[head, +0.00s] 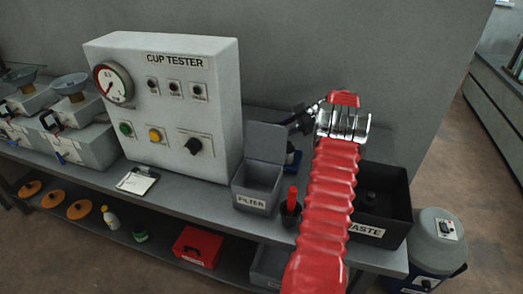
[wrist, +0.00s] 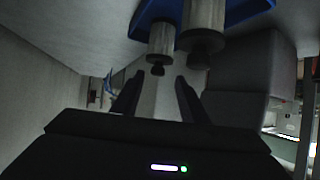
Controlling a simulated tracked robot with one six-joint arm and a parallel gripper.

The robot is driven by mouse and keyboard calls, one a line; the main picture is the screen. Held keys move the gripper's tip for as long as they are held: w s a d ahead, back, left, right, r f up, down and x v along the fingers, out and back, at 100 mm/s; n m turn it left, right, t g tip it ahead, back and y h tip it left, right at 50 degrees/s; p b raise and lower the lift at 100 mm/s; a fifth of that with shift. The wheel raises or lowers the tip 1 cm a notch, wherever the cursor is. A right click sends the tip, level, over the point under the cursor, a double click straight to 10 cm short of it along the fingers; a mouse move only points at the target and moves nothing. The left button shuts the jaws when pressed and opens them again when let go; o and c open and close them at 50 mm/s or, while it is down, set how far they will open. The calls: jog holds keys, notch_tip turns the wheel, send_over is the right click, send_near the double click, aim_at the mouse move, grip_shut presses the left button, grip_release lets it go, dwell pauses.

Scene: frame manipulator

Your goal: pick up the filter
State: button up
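A grey bin labelled FILTER (head: 251,201) stands on the bench with its lid raised. Its visible inside looks empty, and I cannot make out a filter in either view. My gripper (head: 292,121) is above and behind the raised lid, at the end of my red arm. In the wrist view my gripper (wrist: 156,97) is open, with nothing held between its dark fingers. A blue part (wrist: 165,12) with two metal cylinders (wrist: 204,25) shows just beyond the fingers. A blue object (head: 292,158) also shows behind the lid, partly hidden.
A black WASTE bin (head: 392,229) stands right of my arm, with a dark object inside. A red-handled item (head: 291,205) stands in a dark holder between the bins. The CUP TESTER box (head: 178,107) stands left. A grey wall (head: 300,50) rises behind the bench.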

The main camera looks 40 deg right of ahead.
jog(key=shift+x, duration=2.55)
jog(key=shift+w+d+f, duration=0.1)
jog(key=shift+d, duration=0.05)
jog(key=shift+c, duration=0.5)
jog(key=c, duration=0.7)
jog(key=shift+f, duration=0.15)
grip_shut()
